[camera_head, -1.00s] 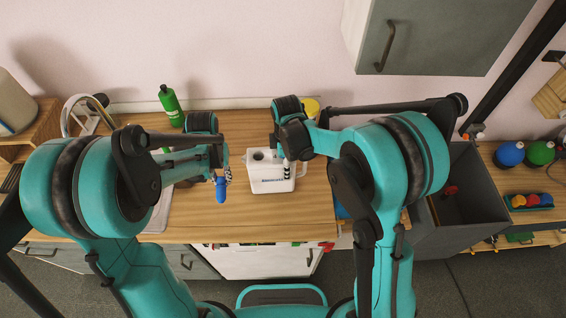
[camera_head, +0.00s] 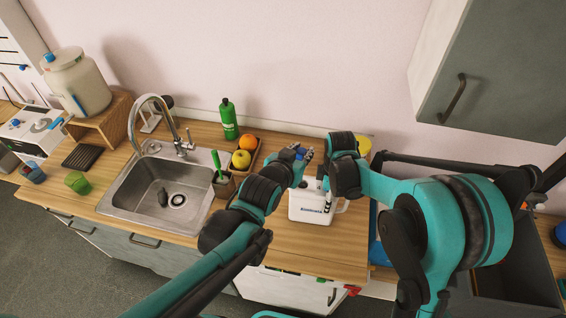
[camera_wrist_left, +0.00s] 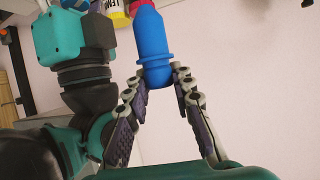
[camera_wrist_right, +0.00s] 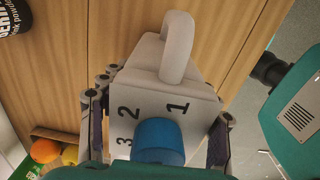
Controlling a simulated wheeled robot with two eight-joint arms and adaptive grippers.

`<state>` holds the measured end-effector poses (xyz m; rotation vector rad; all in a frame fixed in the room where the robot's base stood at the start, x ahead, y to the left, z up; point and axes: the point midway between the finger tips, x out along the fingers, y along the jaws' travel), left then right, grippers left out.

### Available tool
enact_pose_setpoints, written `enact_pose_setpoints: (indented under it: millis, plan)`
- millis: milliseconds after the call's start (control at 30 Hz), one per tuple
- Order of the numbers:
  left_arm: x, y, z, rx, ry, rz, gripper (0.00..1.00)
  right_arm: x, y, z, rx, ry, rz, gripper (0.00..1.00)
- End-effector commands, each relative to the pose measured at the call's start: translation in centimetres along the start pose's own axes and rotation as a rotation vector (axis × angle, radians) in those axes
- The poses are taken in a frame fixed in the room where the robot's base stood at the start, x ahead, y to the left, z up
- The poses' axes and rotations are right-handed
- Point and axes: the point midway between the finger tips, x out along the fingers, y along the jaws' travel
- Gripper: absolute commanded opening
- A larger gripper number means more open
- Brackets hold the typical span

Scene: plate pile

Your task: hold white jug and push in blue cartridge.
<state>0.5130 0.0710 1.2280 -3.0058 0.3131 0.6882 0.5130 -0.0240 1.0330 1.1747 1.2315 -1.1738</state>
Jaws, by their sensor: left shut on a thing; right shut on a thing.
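The white jug (camera_head: 312,207) stands upright on the worktop in the head view. My right gripper (camera_wrist_right: 157,107) is shut on it from above. In the right wrist view, the jug's face shows the numbers 1, 2 and 3 and a handle (camera_wrist_right: 177,45). A blue round piece (camera_wrist_right: 158,138) overlaps that face; I cannot tell whether it is seated in the jug. In the head view, the left gripper (camera_head: 303,153) is raised just behind the jug's top.
A green bottle (camera_head: 229,118) and a tray with an orange (camera_head: 248,143) and a yellow fruit (camera_head: 241,160) stand left of the jug. The sink (camera_head: 165,195) lies farther left. Bare worktop (camera_head: 270,240) is in front of the jug.

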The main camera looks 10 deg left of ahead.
Motion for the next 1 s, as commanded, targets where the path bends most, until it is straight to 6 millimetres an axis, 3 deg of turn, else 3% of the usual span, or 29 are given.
enact_pose_setpoints:
  millis: [133, 500, 1000]
  plan:
    - [-0.8, 1.2, -0.8, 0.016, 0.048, 0.033, 0.00, 0.0, 0.0, 0.0, 0.000, 0.000, -0.001, 0.28]
    - [-0.9, 1.3, -0.9, 0.016, 0.051, 0.038, 0.00, 0.0, 0.0, 0.0, 0.000, 0.000, -0.001, 0.28]
    - [1.0, 1.3, 2.8, 0.017, 0.050, 0.038, 0.00, 0.0, 0.0, 0.0, 0.000, 0.000, 0.000, 0.28]
